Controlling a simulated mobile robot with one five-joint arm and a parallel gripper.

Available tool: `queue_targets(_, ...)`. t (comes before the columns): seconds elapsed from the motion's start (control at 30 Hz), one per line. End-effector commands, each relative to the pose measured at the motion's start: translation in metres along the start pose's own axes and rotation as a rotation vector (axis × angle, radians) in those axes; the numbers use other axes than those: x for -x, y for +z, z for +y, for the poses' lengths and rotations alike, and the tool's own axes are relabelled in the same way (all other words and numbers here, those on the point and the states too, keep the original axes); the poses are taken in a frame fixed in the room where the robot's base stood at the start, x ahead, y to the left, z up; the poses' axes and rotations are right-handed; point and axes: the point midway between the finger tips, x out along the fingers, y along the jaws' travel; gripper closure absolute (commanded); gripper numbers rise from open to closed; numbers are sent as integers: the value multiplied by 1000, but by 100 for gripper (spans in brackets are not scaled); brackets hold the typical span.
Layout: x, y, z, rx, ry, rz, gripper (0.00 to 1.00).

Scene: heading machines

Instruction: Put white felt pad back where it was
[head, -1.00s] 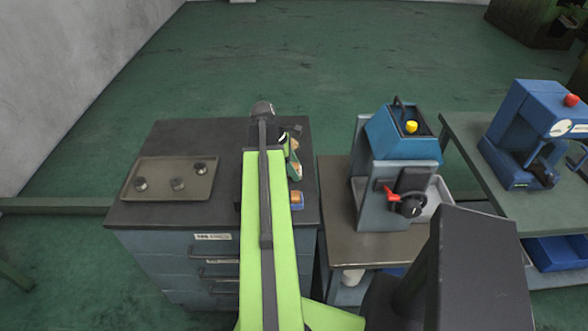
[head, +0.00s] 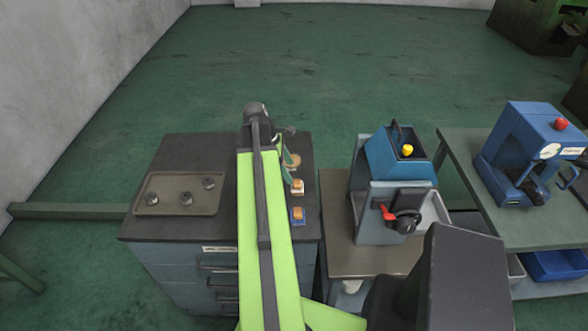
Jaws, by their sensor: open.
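A small white pad-like piece (head: 297,193) lies on the dark top of the drawer cabinet, right of my arm, with an orange-brown block on it. It may be the white felt pad, but it is too small to be sure. My gripper (head: 289,160) is open, mostly hidden behind my green arm, over the right part of the cabinet top. It is just beyond the white piece in the picture. I cannot see anything held in it.
A tray (head: 165,207) with three dark knobs is on the left. A blue machine (head: 397,170) stands on the bench to the right.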

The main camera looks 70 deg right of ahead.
Motion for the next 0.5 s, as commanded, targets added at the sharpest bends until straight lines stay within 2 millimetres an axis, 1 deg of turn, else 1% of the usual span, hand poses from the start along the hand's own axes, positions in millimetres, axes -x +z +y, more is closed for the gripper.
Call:
queue_targets(0.03, 22, 4, 0, 1, 0, 0, 25)
queue_targets(0.13, 34, 2, 0, 0, 0, 0, 25)
queue_targets(0.23, 37, 1, 0, -1, 0, 0, 25)
queue_targets(0.5, 34, 0, 0, -1, -1, 0, 25)
